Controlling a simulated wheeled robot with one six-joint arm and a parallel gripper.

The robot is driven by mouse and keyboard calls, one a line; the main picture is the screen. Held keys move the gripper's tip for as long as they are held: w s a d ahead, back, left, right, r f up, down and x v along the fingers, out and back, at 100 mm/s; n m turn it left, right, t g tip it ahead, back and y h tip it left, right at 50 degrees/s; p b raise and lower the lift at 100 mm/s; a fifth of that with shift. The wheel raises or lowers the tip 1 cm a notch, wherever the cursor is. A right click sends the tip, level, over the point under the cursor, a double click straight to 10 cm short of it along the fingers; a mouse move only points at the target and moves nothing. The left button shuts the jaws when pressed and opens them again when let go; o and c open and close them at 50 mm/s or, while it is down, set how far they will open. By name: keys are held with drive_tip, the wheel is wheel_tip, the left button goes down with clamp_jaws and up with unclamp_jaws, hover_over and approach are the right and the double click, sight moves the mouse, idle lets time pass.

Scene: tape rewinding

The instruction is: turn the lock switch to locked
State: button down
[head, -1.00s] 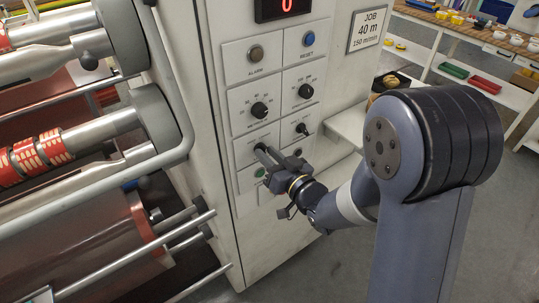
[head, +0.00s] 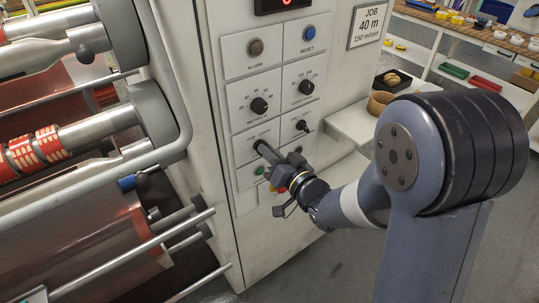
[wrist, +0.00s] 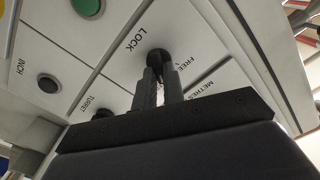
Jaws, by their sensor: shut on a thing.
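The lock switch is a black knob (wrist: 157,56) on the pale panel in the wrist view, between the printed words LOCK and FREE. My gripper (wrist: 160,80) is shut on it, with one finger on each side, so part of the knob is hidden. Its exact turn angle cannot be told. In the head view my gripper (head: 264,150) reaches the lower left plate of the machine's control panel, and its fingers cover the switch there.
A selector knob (head: 302,126) sits right of my gripper. A green button (head: 259,170) is just below it. Dials (head: 259,105) and alarm and reset buttons are above. Rollers with a bar (head: 150,150) stand left. A shelf (head: 352,126) juts out right.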

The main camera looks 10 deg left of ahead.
drive_tip(key=c, duration=1.5)
unclamp_jaws()
drive_tip(key=b+v, duration=0.1)
drive_tip(key=v, duration=1)
drive_tip(key=shift+b, duration=0.4)
drive_tip(key=shift+w+a, duration=0.1)
drive_tip(key=w+a+n+p, duration=0.1)
drive_tip(key=w+a+p, duration=0.1)
drive_tip(key=w+a, duration=0.5)
drive_tip(key=shift+a+p, duration=0.3)
drive_tip(key=shift+a, duration=0.25)
